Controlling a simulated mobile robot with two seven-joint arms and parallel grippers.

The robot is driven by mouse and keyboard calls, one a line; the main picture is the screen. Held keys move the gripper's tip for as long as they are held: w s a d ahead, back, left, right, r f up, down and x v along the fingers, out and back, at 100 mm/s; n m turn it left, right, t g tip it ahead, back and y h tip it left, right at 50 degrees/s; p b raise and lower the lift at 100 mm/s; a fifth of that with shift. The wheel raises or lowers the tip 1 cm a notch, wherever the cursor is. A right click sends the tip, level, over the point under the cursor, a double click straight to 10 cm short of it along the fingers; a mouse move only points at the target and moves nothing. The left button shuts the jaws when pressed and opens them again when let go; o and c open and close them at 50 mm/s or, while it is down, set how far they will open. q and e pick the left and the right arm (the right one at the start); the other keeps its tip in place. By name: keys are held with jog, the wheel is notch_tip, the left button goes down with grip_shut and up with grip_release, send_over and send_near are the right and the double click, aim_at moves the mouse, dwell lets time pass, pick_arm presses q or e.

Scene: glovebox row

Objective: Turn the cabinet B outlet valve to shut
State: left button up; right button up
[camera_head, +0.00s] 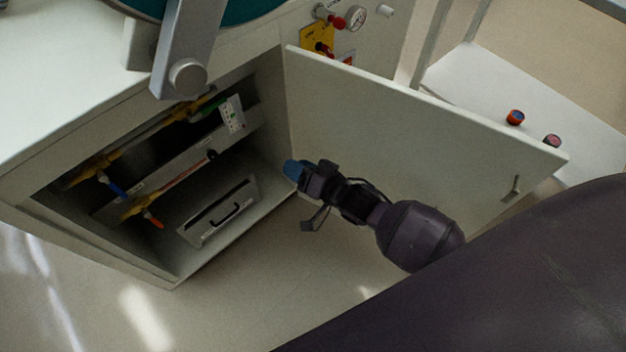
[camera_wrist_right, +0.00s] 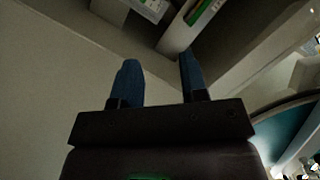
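The open cabinet (camera_head: 165,270) shows yellow pipework inside, with a blue valve handle (camera_head: 112,187) and an orange-red valve handle (camera_head: 152,218) at the left and a dark knob (camera_head: 212,154) farther right. The labels are too small to read, so I cannot tell which is the cabinet B outlet valve. My right gripper (camera_head: 293,169), with blue fingertips, is in front of the opening near the door's hinge side, apart from the handles. In the right wrist view its two fingers (camera_wrist_right: 160,80) stand apart with nothing between them. My left gripper is out of view.
The cabinet door (camera_head: 420,145) stands wide open behind my right arm. A grey case with a black handle (camera_head: 220,213) lies low in the cabinet.

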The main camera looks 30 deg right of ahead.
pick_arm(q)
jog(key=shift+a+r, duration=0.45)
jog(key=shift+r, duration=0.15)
pick_arm(e)
jog(key=shift+n+g+h, duration=0.4)
jog(key=shift+n+h, duration=0.3)
jog(key=shift+n, duration=0.2)
jog(key=s, duration=0.1)
jog(key=s+d, duration=0.1)
jog(key=s, duration=0.1)
jog(key=s+d, duration=0.1)
jog(key=shift+s, duration=0.25)
